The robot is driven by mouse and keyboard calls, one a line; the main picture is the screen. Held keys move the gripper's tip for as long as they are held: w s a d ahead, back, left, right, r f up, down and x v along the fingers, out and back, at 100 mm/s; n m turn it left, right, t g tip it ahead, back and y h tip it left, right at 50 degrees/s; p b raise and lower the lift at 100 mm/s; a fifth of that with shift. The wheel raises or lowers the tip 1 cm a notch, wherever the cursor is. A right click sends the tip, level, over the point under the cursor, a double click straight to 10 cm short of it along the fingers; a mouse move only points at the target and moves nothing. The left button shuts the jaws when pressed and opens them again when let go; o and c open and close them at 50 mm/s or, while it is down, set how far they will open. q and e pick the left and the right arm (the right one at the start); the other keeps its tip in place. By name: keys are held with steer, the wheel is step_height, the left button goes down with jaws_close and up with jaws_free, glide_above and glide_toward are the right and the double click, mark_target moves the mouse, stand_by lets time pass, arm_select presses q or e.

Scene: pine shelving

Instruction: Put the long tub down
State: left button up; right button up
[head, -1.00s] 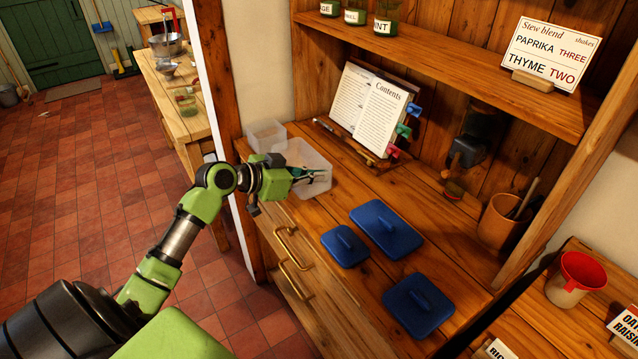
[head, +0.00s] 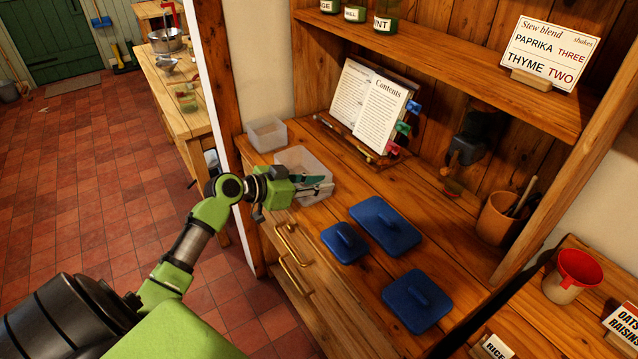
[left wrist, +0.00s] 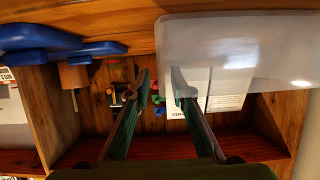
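The long tub (head: 318,163) is a clear, open-topped plastic box at the left end of the wooden counter, beside a smaller clear tub. It looks upright and low over the counter; whether its base fully touches the wood is hard to see. My left gripper (head: 322,184) is at the tub's near side, its fingers overlapping the tub. In the left wrist view the fingers of my left gripper (left wrist: 159,80) stand apart with a gap between the tips. The tub (left wrist: 235,50) fills the upper right there, close to the right-hand finger. My right gripper is out of view.
The small clear tub (head: 267,135) stands behind the long tub. Blue lids (head: 345,243), (head: 385,227), (head: 417,301) lie on the counter to the right. An open recipe book (head: 375,110) stands behind. Bare wood (head: 300,215) shows in front of the long tub.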

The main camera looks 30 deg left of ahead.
arm_select(q)
steer(key=shift+r, duration=0.1)
steer(key=shift+s+a, duration=0.1)
steer(key=shift+s, duration=0.05)
steer(key=b+v, duration=0.2)
steer(key=v, duration=0.9)
steer(key=shift+s+r, duration=0.2)
steer(key=shift+s, duration=0.1)
